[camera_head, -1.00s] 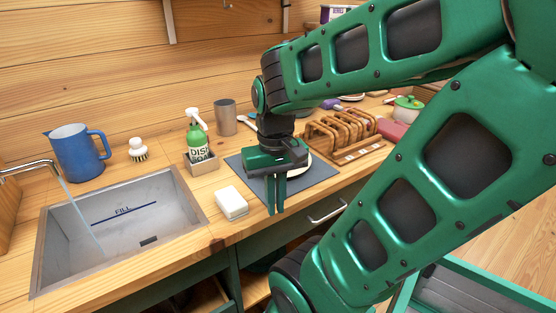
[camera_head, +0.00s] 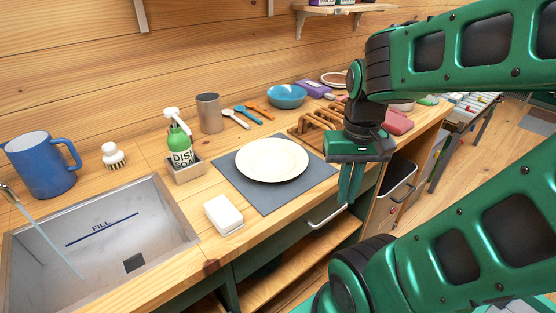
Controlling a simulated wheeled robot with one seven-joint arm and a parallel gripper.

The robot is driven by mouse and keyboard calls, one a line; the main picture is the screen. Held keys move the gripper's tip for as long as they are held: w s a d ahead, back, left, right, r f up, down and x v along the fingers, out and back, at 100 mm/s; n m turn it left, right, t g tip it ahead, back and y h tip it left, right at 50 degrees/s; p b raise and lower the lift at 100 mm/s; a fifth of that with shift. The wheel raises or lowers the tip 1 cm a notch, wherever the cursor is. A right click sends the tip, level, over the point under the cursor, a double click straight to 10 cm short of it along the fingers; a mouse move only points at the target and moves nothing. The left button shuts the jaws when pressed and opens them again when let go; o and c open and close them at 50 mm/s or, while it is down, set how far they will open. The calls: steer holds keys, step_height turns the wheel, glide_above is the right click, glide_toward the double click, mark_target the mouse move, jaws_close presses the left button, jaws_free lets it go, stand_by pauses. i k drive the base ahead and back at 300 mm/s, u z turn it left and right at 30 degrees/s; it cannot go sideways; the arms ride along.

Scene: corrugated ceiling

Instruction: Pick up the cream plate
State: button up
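The cream plate (camera_head: 272,160) lies flat on a grey mat (camera_head: 322,172) on the wooden counter, right of the dish soap. It is fully visible. My gripper (camera_head: 347,200) is to the right of the plate, beyond the mat's right side and by the counter's front edge. It points downward and is apart from the plate. The fingers look close together from this side, and I cannot tell whether there is a gap between them. No object shows at the fingertips.
A sink (camera_head: 105,240) with running water is at left. A white sponge-like block (camera_head: 223,215) lies left of the mat. A soap bottle (camera_head: 180,145), metal cup (camera_head: 209,113), utensils (camera_head: 246,116), blue bowl (camera_head: 286,96) and wooden rack (camera_head: 312,130) stand behind.

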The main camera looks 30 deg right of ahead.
mark_target(265, 159)
steer(key=u, duration=0.05)
steer(key=k, duration=1)
steer(key=u, duration=0.1)
steer(key=i, duration=0.55)
steer(key=z, duration=0.05)
